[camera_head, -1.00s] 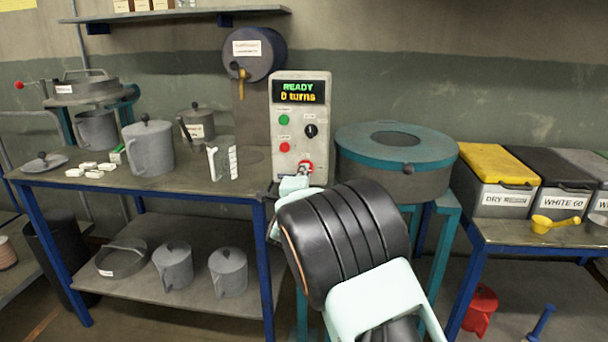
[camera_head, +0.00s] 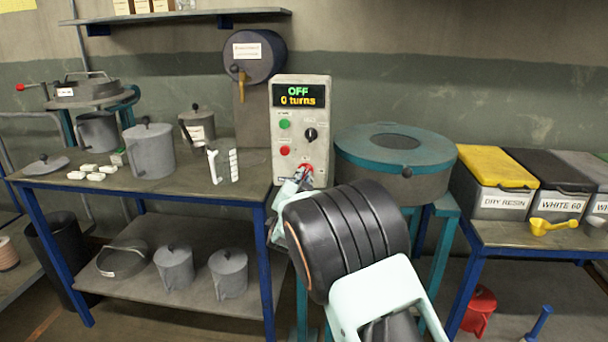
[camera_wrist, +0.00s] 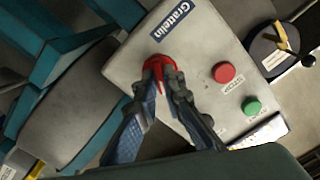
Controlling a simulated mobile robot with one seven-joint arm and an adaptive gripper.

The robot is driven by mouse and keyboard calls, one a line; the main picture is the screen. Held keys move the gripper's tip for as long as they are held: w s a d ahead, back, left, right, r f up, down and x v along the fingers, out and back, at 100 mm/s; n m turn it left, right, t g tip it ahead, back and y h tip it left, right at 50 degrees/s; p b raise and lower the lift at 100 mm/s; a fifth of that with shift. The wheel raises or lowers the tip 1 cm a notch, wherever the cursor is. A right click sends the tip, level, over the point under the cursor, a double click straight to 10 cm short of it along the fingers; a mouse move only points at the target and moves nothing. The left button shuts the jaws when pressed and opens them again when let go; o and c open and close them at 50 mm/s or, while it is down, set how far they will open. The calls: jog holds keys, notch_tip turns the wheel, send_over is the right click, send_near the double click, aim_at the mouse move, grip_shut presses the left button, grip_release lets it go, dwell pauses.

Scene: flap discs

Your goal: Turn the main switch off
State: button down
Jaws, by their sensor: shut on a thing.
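The control box (camera_head: 301,115) stands upright behind the table's right end. Its display (camera_head: 299,95) reads "OFF" and "0 turns". The main switch, a red knob, sits low on the box face and shows in the wrist view (camera_wrist: 157,69). My gripper (camera_wrist: 164,82) is shut on the red switch, with one finger on each side of it. In the head view my gripper (camera_head: 301,182) covers most of the switch. A green button (camera_head: 284,124), a red stop button (camera_head: 285,150) and a black selector knob (camera_head: 310,135) are on the same face.
A teal-rimmed round machine (camera_head: 395,155) stands close right of the box. A grey table (camera_head: 150,190) with pots and small white blocks is on the left. Labelled bins (camera_head: 500,185) stand on the right.

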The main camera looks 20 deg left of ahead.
jog(key=n+p, duration=0.2)
jog(key=n, duration=0.4)
dwell(0.6)
jog(key=c, duration=2)
grip_release()
jog(key=shift+c, duration=0.2)
jog(key=v, duration=1.2)
jog(key=shift+r, duration=0.1)
